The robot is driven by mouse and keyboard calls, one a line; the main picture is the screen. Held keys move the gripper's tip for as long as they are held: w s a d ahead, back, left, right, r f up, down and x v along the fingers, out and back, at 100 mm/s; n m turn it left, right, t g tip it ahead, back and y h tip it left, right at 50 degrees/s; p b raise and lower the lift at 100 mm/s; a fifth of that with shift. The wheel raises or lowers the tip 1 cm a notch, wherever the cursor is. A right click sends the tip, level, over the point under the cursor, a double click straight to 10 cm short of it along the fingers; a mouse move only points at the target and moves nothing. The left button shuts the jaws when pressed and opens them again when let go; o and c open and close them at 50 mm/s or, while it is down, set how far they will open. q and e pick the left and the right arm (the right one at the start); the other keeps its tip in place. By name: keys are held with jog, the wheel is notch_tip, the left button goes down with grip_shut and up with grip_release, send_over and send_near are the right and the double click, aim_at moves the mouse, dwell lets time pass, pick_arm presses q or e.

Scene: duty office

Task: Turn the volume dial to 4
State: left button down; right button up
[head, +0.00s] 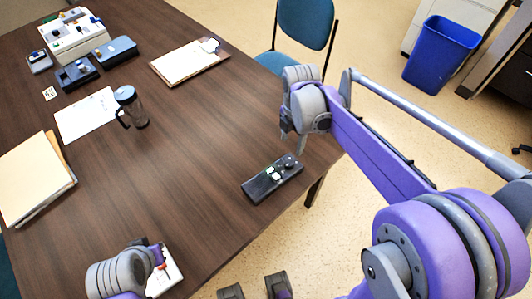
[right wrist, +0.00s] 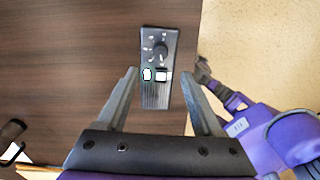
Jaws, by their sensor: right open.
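A black control box (head: 260,188) lies on the table near its right edge. Its round dark volume dial (head: 289,162) is at the end farther from me. In the right wrist view the box (right wrist: 155,98) lies between and beyond my fingers, with the dial (right wrist: 160,51) near its top and small white marks around it, too small to read. My right gripper (head: 292,138) is open and empty above the box, apart from it; its fingers (right wrist: 158,74) point along the box. My left gripper (head: 150,252) is at the lower left near a white sheet; its fingers are unclear.
A dark mug (head: 130,106), a clipboard (head: 185,64), folders (head: 32,178) and several devices (head: 74,38) stand farther away on the table. The table around the control box is clear. A blue chair (head: 305,22) stands beyond the table edge.

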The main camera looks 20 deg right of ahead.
aim_at(289, 163)
notch_tip(289, 163, down, 11)
jog(key=shift+r+b, duration=0.1)
jog(key=shift+b, duration=0.45)
grip_shut()
